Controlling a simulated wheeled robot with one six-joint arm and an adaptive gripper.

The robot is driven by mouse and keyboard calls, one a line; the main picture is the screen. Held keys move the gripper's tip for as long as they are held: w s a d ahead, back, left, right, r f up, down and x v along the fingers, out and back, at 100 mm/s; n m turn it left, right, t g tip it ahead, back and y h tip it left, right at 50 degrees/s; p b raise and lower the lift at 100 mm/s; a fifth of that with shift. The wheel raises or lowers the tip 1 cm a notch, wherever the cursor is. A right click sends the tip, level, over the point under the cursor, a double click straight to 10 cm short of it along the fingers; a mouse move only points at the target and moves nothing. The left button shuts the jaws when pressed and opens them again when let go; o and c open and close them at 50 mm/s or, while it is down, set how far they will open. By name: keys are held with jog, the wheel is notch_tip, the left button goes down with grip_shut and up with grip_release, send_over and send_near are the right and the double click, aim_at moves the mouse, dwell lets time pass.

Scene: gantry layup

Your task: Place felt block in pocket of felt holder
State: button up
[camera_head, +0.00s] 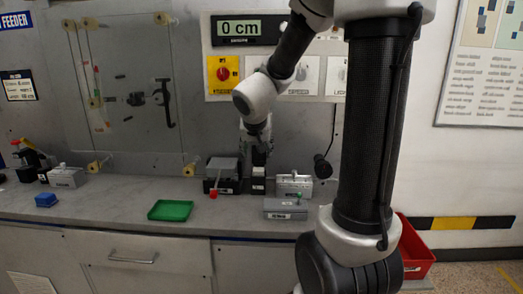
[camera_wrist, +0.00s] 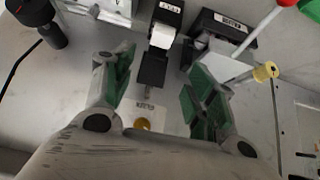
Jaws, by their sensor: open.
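My gripper (camera_wrist: 160,82) is open, with its green-padded fingers apart and nothing held between them. In the wrist view a black upright holder (camera_wrist: 152,70), which looks like the felt holder, stands between and beyond the fingers. A small white block (camera_wrist: 161,37), which looks like the felt block, sits at the black holder's top, below a small label. I cannot tell how deep it sits. In the head view my gripper (camera_head: 258,150) is just above the white block (camera_head: 258,171) and the dark holder, partly covering them.
A grey-topped black device (camera_head: 222,168) with a red-ball lever stands close left of the holder. A grey box (camera_head: 294,186) stands right, with a low grey case (camera_head: 287,208) in front. A green tray (camera_head: 170,210) and blue block (camera_head: 46,200) lie left; bench between them is clear.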

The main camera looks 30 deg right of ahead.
notch_tip(320, 180, up, 6)
jog(key=a+n+t, duration=0.2)
jog(key=t, duration=0.2)
jog(key=s+a+r+n+t+y, duration=0.1)
jog(key=s+a+r+n+y, duration=0.35)
jog(key=s+a+y, duration=0.35)
jog(key=s+d+f+g+h, duration=0.2)
jog(key=s+d+g, duration=0.1)
jog(key=s, duration=0.5)
jog(key=s+d+f+g+h, duration=0.1)
jog(key=s+d+f+g, duration=0.2)
jog(key=s, duration=0.6)
jog(key=shift+d+f+g+h, duration=0.3)
jog(key=shift+d+g+h, duration=0.1)
jog(key=shift+g, duration=0.3)
jog(key=shift+w, duration=0.1)
